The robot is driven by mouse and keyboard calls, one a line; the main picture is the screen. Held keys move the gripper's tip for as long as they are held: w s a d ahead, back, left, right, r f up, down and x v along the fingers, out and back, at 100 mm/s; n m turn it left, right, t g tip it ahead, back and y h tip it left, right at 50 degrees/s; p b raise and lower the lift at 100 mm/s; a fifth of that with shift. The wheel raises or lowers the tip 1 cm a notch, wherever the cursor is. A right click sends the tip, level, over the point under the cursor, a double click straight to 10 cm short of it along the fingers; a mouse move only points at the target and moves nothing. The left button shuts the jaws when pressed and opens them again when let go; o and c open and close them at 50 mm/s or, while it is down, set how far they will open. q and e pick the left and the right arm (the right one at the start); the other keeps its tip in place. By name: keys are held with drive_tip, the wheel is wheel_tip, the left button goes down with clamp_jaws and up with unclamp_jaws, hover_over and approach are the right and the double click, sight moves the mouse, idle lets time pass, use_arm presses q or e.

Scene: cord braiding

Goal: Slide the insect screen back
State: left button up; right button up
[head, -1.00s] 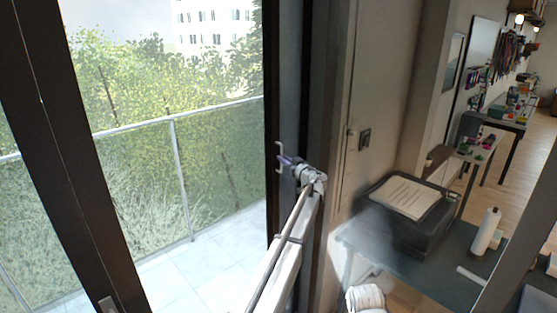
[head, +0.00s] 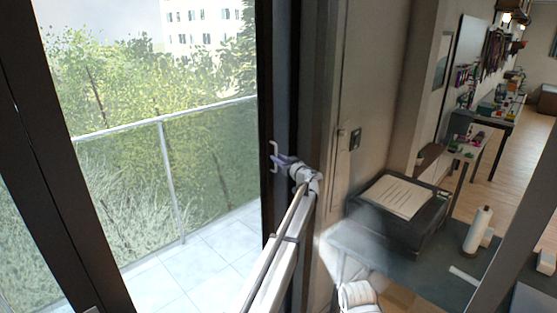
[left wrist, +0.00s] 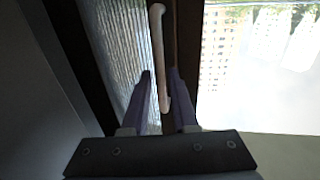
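The insect screen's dark edge bar (head: 268,205) stands upright at the right side of the balcony opening. A pale bracket handle (head: 274,157) is fixed to it. In the left wrist view, the handle (left wrist: 159,50) runs between the two fingers, and grey pleated mesh (left wrist: 118,45) shows left of it. My left gripper (head: 286,160) is at the handle, its purple fingers (left wrist: 161,75) on either side. A gap shows between the left finger and the handle; the right finger is close to it, and contact is unclear. My right gripper is not in view.
A dark door frame post (head: 62,160) stands at the left. Beyond the opening are a tiled balcony floor (head: 190,270) and a railing (head: 160,118).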

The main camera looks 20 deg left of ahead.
use_arm(q)
drive_tip(key=v, duration=0.7)
drive_tip(key=shift+s+d, duration=0.25)
drive_tip(key=shift+d, duration=0.05)
drive_tip(key=shift+s+f, duration=0.1)
